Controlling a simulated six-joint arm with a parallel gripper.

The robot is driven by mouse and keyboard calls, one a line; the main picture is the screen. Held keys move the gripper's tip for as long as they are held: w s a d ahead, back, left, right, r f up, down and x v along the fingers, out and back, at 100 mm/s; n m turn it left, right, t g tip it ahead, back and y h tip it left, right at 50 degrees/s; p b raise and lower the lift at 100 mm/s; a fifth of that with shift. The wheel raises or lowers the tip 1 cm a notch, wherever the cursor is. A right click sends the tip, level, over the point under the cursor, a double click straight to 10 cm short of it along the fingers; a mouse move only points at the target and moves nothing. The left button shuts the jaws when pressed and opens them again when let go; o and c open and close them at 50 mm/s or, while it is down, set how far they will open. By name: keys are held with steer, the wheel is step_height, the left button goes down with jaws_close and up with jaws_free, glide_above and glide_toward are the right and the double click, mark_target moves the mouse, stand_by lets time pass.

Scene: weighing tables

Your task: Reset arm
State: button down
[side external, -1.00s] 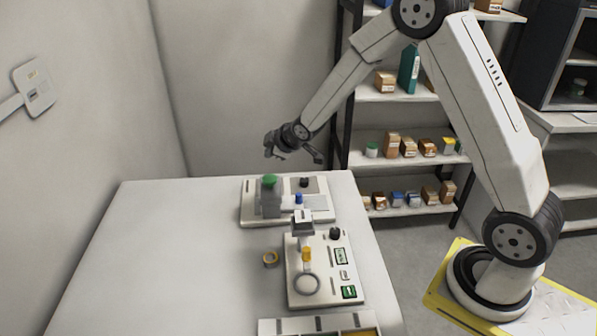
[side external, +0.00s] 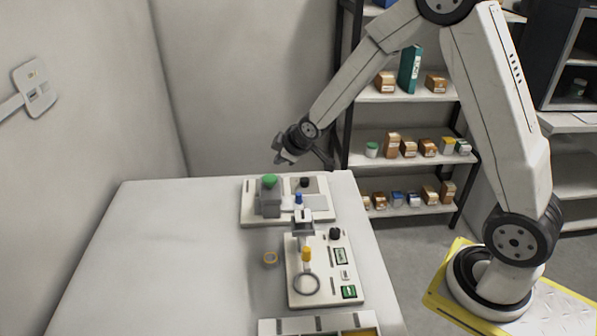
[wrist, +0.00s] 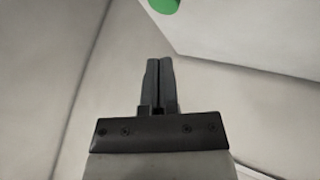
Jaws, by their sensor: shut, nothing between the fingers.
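My gripper (side external: 283,158) is above the far end of the white table (side external: 170,250), just past the back station. It also shows in the wrist view (wrist: 158,62), with its two dark fingers together and nothing between them. The wrist view shows bare wall and floor tones and part of the table (wrist: 240,35). A green round top (wrist: 165,3) is cut off at that view's upper edge.
The back station (side external: 248,211) has a green-topped grey device (side external: 270,196) and a blue piece (side external: 298,199). A nearer panel (side external: 325,285) carries displays and a ring (side external: 306,284). A tray (side external: 290,327) is in front. Shelves (side external: 405,160) stand behind; the table's left is clear.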

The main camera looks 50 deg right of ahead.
steer(key=s+a+m+g, duration=0.2)
steer(key=s+m, duration=0.1)
steer(key=s, duration=0.8)
steer(key=s+a+r+m+g, duration=0.1)
steer(key=s+a+m+g, duration=0.1)
steer(key=s, duration=0.9)
steer(key=shift+a+m+g+y, duration=0.35)
steer(key=shift+m+g, duration=0.25)
steer(key=shift+m, duration=0.2)
